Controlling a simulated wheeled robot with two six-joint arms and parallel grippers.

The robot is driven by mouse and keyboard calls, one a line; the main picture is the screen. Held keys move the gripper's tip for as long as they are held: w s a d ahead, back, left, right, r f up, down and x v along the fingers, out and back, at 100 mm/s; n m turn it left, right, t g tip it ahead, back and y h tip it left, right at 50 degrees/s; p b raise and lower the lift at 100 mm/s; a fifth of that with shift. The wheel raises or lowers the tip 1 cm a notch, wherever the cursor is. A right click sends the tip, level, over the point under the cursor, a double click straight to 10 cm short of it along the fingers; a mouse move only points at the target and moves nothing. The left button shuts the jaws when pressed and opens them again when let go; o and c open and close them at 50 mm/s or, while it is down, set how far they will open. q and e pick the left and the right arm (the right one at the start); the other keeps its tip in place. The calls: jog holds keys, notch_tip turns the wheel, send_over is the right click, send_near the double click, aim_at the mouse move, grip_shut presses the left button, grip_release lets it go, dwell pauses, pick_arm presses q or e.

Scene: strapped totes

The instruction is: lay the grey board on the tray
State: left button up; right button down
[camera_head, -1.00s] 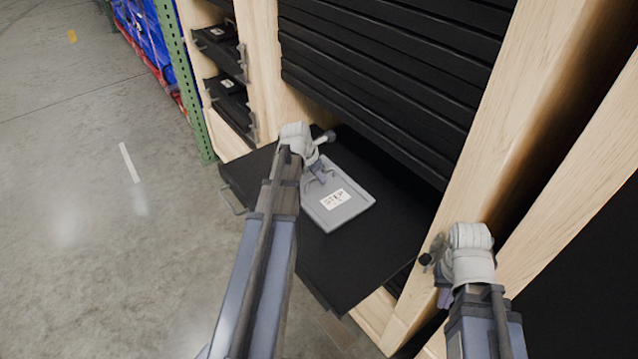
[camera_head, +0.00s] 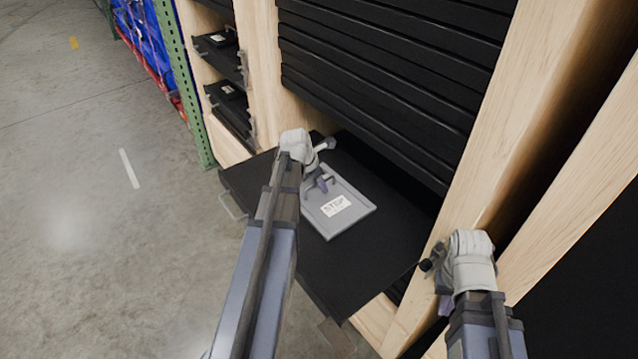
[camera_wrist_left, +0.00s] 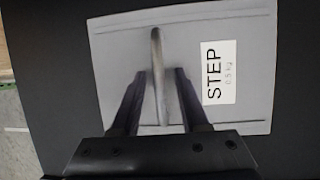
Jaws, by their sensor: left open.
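The grey board (camera_head: 343,211) lies flat on the black pulled-out tray (camera_head: 310,265) and carries a white "STEP" label. It also shows in the left wrist view (camera_wrist_left: 255,30), with a thin upright grip (camera_wrist_left: 158,75) on it. My left gripper (camera_head: 322,184) is over the far left part of the board. In the left wrist view its two open fingers (camera_wrist_left: 160,95) stand on either side of the grip, with gaps to both. My right gripper (camera_head: 436,262) is beside the wooden post, right of the tray; its jaw state is unclear.
Several black trays (camera_head: 390,75) are stacked above in the wooden rack (camera_head: 480,140). Smaller shelves with labelled black items (camera_head: 222,62) stand at the back left, beside a green post (camera_head: 182,85).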

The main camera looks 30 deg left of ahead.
pick_arm(q)
jog(key=p+v, duration=1.1)
jog(key=v, duration=0.1)
jog(key=s+d+m+g, duration=0.1)
jog(key=s+d+m, duration=0.4)
jog(key=d+m, duration=0.6)
jog(key=s+d+f+m+g+y, duration=0.1)
jog(key=s+d+m, duration=0.3)
jog(key=d+m, duration=0.7)
jog(key=s+d+m+g+y, duration=0.1)
jog(key=s+d+m, duration=0.4)
jog(key=d+m, duration=0.6)
jog(key=shift+s+d+f+m+g, duration=0.15)
jog(key=shift+s+f+m+g, duration=0.15)
jog(key=shift+m+g, duration=0.65)
jog(key=shift+r, duration=0.1)
